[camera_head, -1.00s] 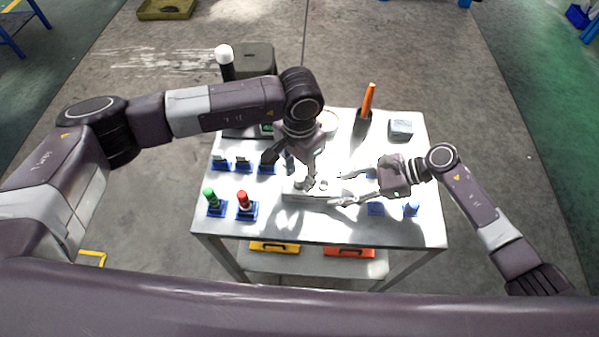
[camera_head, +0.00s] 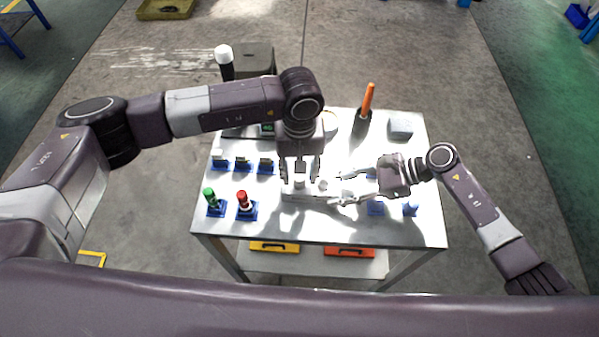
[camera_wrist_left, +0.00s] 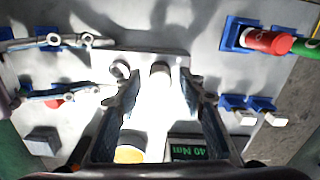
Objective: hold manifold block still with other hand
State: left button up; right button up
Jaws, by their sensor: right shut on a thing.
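The pale manifold block (camera_head: 308,198) lies near the middle of the table, overexposed, with two round fittings on top; it also shows in the left wrist view (camera_wrist_left: 140,59). My right gripper (camera_head: 340,188) reaches in from the right and is shut on the block's right end; the exact contact is hard to see in the glare. My left gripper (camera_head: 300,178) points down over the block's left part. In the left wrist view its fingers (camera_wrist_left: 166,88) are apart, with a dark-topped fitting (camera_wrist_left: 160,70) beyond and between the tips. I see nothing gripped between them.
Blue holders with a green-topped part (camera_head: 209,195) and a red-topped part (camera_head: 243,199) stand front left. Several more blue holders stand behind them. An orange-handled tool (camera_head: 368,99) stands in a dark holder at the back, near a grey box (camera_head: 400,126). A display (camera_wrist_left: 187,152) reads 40 Nm.

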pick_arm(q)
jog(key=n, duration=0.5)
jog(key=shift+n, duration=0.4)
jog(key=n, duration=0.6)
jog(key=shift+c, duration=0.7)
grip_shut()
jog(key=m, duration=0.5)
jog(key=shift+m, duration=0.3)
jog(key=shift+w+m, duration=0.1)
jog(key=shift+m, duration=0.3)
jog(key=m, duration=0.4)
